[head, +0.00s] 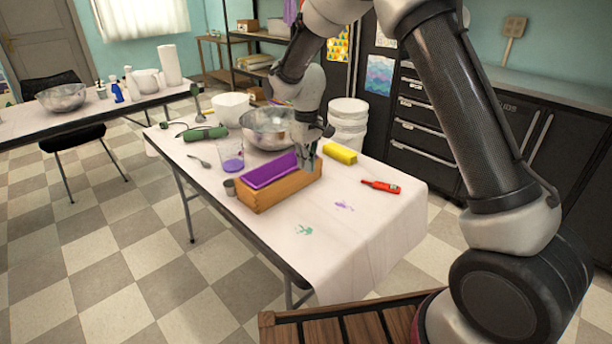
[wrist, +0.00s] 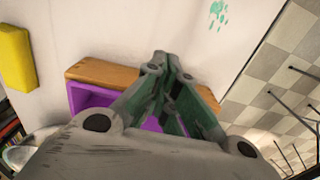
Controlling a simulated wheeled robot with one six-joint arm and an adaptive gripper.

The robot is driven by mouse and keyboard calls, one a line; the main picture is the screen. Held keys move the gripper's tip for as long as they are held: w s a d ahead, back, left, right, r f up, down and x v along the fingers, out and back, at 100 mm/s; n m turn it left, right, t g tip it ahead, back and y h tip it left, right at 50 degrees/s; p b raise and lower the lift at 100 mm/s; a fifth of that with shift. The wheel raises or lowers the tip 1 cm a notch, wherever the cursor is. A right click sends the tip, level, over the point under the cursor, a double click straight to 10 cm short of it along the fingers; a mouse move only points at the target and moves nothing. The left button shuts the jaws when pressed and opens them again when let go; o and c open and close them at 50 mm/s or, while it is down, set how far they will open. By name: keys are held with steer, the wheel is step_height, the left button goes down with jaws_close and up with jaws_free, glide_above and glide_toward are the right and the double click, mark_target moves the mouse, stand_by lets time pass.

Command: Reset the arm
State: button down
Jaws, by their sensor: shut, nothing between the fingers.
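My gripper (head: 309,156) is above the right end of a wooden soap mould (head: 285,188) with a purple lining (head: 268,170). In the wrist view my gripper (wrist: 160,56) has its fingertips together with nothing between them. It covers part of the wooden mould (wrist: 100,74) and the purple lining (wrist: 88,98) behind it. I cannot tell from these views whether the fingers touch the mould. My arm reaches in from the right of the head view, bent over the table.
The mould stands on a white-covered table (head: 370,225). Near it are a yellow block (head: 340,153), a red tool (head: 381,186), a steel bowl (head: 262,128), a clear cup with purple liquid (head: 231,158) and a small metal cup (head: 229,187). The table's front right is mostly clear.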

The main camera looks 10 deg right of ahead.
steer(key=s+d+r+m+t, duration=0.1)
steer(key=s+d+r+m, duration=0.1)
steer(key=s+d+r, duration=0.5)
steer(key=s+d+r+m+t, duration=0.2)
steer(key=s+d+r, duration=0.5)
steer(key=s, duration=0.8)
steer(key=s+d+r+m+t, duration=0.1)
steer(key=s+d+r+m, duration=0.2)
steer(key=s+d+r, duration=0.5)
steer(key=shift+s+d, duration=1.6)
steer(key=shift+s, duration=0.4)
